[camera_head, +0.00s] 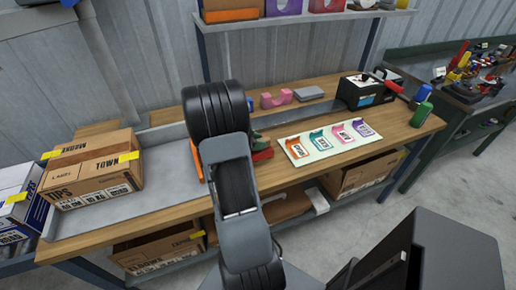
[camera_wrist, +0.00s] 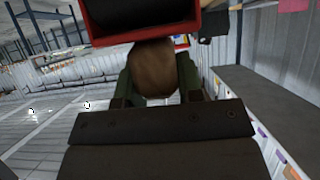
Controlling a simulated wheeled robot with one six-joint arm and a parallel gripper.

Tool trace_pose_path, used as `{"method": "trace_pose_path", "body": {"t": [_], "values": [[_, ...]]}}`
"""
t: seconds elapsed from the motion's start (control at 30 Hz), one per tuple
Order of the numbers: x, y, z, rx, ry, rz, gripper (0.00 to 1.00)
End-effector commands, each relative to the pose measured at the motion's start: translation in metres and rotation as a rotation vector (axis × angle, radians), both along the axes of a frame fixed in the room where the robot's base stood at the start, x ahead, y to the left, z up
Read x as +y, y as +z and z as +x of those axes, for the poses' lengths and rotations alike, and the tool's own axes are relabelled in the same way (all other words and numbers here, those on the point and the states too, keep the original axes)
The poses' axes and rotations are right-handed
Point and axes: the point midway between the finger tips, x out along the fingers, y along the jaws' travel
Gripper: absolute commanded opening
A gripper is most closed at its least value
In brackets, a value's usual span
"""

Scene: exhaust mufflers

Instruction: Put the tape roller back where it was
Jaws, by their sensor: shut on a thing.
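My gripper (camera_wrist: 157,82) is shut on the tape roller, whose brown rounded part (camera_wrist: 153,68) sits between the two dark green fingers in the wrist view. A red-edged, dark-faced part (camera_wrist: 145,22) is just beyond it and runs off the top of the picture; I cannot tell if it belongs to the same thing. In the head view my arm hides most of the gripper. A red piece (camera_head: 262,156) with dark green above it shows just right of the arm, over the workbench (camera_head: 365,160). An orange strip (camera_head: 196,160) shows left of the arm.
A white mat (camera_head: 322,152) with several coloured, labelled outlines lies right of my arm. A pink tape dispenser (camera_head: 277,98), a grey block (camera_head: 309,92), a black box (camera_head: 362,92) and bottles (camera_head: 421,113) stand behind and right. A cardboard box (camera_head: 92,168) stands left on a grey tray (camera_head: 160,190).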

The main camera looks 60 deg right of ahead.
Motion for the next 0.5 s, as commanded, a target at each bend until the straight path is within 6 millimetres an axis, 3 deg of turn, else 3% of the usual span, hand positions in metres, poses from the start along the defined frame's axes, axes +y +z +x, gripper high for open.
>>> {"method": "trace_pose_path", "body": {"t": [0.23, 0.5], "values": [[-0.002, -0.031, 0.000, 0.003, -0.001, 0.001, 0.00], [-0.002, -0.032, 0.000, 0.001, 0.000, -0.001, 0.00]]}}
